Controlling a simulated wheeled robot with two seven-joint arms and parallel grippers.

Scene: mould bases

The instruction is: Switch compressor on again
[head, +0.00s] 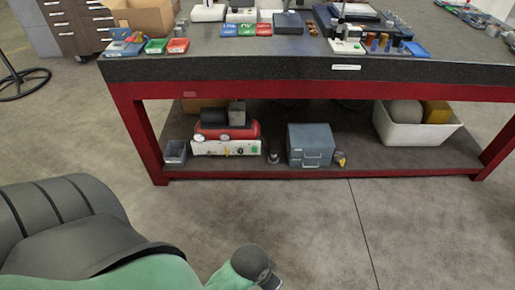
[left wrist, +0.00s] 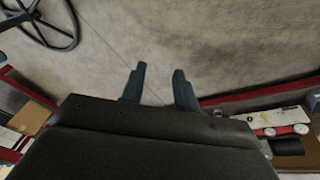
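The compressor (head: 226,131) stands on the table's lower shelf, left of the middle in the head view. It has a red body, round gauges, a white front base and dark blocks on top. Its white panel and gauges also show at the right edge of the left wrist view (left wrist: 280,117). Its switch is too small to make out. My left gripper (left wrist: 158,84) is open and empty above the bare floor, apart from the compressor. In the head view my left arm comes in at the lower left, and its fingers cannot be made out. My right gripper is not in view.
The red-framed table (head: 300,90) has a dark top crowded with trays and tools. Beside the compressor on the shelf are a small grey bin (head: 175,151) and a grey-blue drawer box (head: 311,146). A white tub (head: 418,131) stands farther right. The floor in front is clear.

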